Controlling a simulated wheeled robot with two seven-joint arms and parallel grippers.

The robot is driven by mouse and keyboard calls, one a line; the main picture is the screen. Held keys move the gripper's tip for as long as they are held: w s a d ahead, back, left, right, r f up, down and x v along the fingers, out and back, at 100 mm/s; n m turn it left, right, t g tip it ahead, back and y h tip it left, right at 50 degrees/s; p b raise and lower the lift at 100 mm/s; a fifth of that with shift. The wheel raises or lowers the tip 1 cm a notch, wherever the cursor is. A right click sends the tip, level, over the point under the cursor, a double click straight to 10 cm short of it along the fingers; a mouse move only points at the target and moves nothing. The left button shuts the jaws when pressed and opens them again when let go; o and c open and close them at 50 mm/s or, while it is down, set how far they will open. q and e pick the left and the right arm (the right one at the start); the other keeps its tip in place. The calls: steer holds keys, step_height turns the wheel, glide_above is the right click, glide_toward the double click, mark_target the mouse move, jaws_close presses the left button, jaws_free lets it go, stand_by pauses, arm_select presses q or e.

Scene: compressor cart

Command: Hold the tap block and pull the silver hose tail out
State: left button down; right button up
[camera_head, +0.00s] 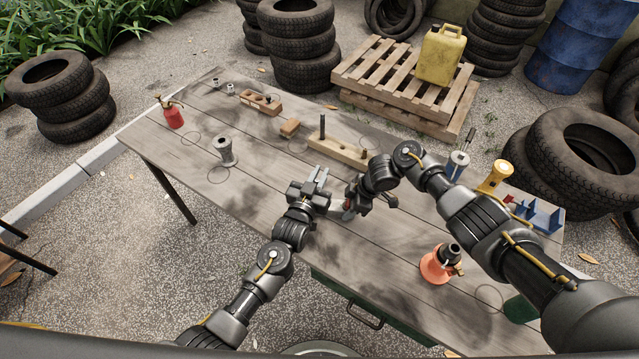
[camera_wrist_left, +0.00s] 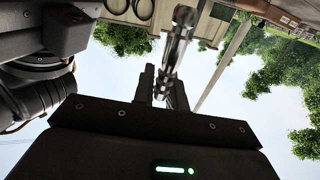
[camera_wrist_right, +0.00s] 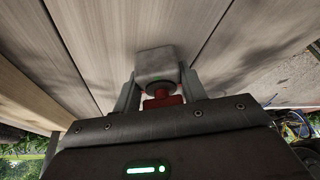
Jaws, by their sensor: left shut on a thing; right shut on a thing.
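My left gripper (camera_head: 318,174) is above the middle of the table, its fingers shut on the silver hose tail (camera_wrist_left: 177,42). The tail is a slim, ribbed metal piece that sticks out past the fingertips in the left wrist view. My right gripper (camera_head: 351,203) is just to the right and nearer the front, shut on the tap block (camera_wrist_right: 156,65). The block is grey with a red part (camera_wrist_right: 162,99) between the fingers. The wrist views show tail and block apart, though the head view shows their ends only poorly.
A wooden rack with pegs (camera_head: 338,151) lies behind the grippers. A grey spool-like part (camera_head: 226,150) and a red oil can (camera_head: 173,114) stand to the left. The table's front left (camera_head: 255,205) is clear.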

arm_select(q)
step_height(320, 180, up, 6)
stand_by(0.4)
arm_select(e)
steer(key=o, duration=1.3)
steer(key=v, duration=1.2)
